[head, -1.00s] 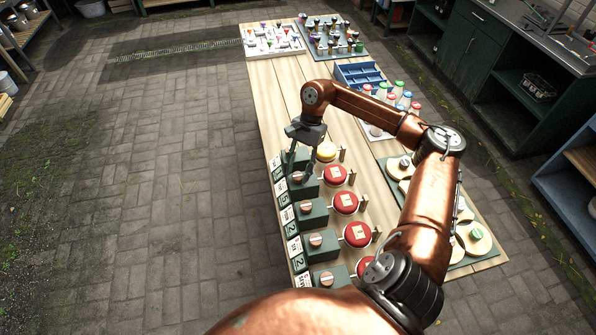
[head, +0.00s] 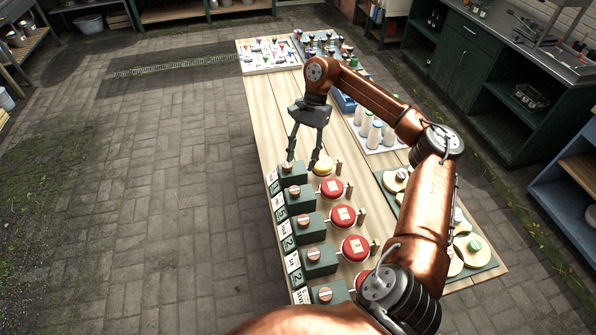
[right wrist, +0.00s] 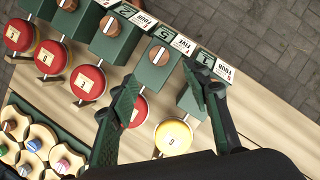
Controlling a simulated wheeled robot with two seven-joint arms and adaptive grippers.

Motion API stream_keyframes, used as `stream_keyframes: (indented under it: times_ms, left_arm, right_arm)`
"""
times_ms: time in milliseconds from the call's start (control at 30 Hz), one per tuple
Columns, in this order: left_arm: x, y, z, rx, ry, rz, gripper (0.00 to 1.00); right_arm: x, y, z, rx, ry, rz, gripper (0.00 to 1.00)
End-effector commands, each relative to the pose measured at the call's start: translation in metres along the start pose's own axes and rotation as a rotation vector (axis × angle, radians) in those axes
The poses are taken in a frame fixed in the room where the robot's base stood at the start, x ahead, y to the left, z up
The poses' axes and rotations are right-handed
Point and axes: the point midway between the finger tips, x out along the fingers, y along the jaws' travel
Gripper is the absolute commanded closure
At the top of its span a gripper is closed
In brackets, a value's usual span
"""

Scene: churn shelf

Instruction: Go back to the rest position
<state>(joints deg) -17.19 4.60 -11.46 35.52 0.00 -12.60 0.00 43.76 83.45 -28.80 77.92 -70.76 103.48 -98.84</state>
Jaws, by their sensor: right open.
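My right gripper (head: 303,160) is open and empty, its two dark fingers pointing down over the far end of a row of green blocks with round knobs. The far green block (head: 292,173) and a yellow disc (head: 323,168) are just below the fingertips. In the right wrist view the open fingers (right wrist: 160,85) spread above the blocks, with the yellow disc (right wrist: 173,137) between and below them. I cannot tell the exact gap to the block. My left gripper is not in view.
Several red discs (head: 341,215) and number cards (head: 282,217) line the wooden table (head: 262,110). A green mat (head: 387,172) with wooden pieces lies at right. Bottles (head: 374,134) and a white tray (head: 268,66) stand farther back. The paved floor at left is clear.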

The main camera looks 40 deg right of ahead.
Motion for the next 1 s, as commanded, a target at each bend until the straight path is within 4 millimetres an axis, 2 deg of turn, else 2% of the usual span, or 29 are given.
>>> stream_keyframes:
  times_ms: [200, 800, 867, 1000]
  left_arm:
    - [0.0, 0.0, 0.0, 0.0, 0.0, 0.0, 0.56]
    - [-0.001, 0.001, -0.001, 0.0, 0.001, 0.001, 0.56]
    - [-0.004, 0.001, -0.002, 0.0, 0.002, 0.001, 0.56]
    - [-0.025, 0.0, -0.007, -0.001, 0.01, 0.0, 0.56]
  right_arm:
    - [-0.016, 0.0, 0.0, -0.001, 0.0, -0.001, 0.56]
    - [-0.017, -0.001, 0.001, 0.002, -0.006, -0.004, 0.56]
    - [-0.019, -0.005, 0.006, 0.015, -0.035, -0.022, 0.56]
    - [-0.039, -0.033, 0.04, 0.114, -0.259, -0.153, 0.56]
